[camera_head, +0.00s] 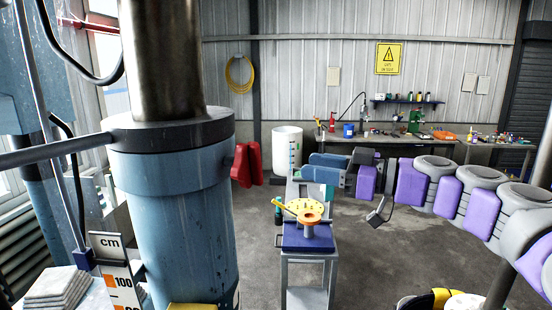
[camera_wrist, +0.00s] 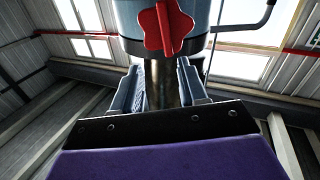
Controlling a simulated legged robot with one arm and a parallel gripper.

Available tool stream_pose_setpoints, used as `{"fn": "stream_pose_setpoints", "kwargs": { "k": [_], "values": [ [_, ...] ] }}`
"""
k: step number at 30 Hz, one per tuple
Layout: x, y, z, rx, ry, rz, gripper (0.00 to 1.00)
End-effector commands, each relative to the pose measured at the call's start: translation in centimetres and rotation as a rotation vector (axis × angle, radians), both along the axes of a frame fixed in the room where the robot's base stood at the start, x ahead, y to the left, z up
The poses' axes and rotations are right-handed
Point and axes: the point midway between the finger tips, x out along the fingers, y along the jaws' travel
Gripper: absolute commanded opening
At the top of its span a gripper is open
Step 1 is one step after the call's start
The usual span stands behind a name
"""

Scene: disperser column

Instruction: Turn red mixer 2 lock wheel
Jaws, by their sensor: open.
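The red lock wheel (camera_wrist: 163,27) is a star-shaped knob at the top of the wrist view, on a blue-grey housing. My gripper (camera_wrist: 158,75) is open below it in that view, its two blue-grey fingers apart with nothing held between them. The wheel is beyond the fingertips, and I see no contact. In the head view my gripper (camera_head: 312,167) points left toward the large blue mixer column (camera_head: 175,220), with a gap between.
A small trolley (camera_head: 308,262) with a blue top and a yellow-and-orange part stands below my gripper. A white barrel (camera_head: 287,150) and a workbench (camera_head: 440,140) are at the back. A scale board (camera_head: 118,275) stands at the lower left. Grey floor is open right of the trolley.

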Motion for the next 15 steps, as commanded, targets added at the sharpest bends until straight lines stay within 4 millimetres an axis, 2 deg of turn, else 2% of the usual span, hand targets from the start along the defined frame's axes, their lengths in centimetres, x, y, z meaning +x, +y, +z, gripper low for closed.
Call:
{"fn": "stream_pose_setpoints", "kwargs": {
  "k": [3,7,10,15],
  "values": [
    [0.7,3.3,-0.1,-0.007,0.005,0.009,0.43],
    [1.7,6.0,-0.1,-0.01,0.004,0.008,0.43],
    [2.2,7.2,0.0,-0.009,0.004,0.008,0.43],
    [3.0,7.8,0.1,0.0,0.002,0.006,0.43]
  ]
}}
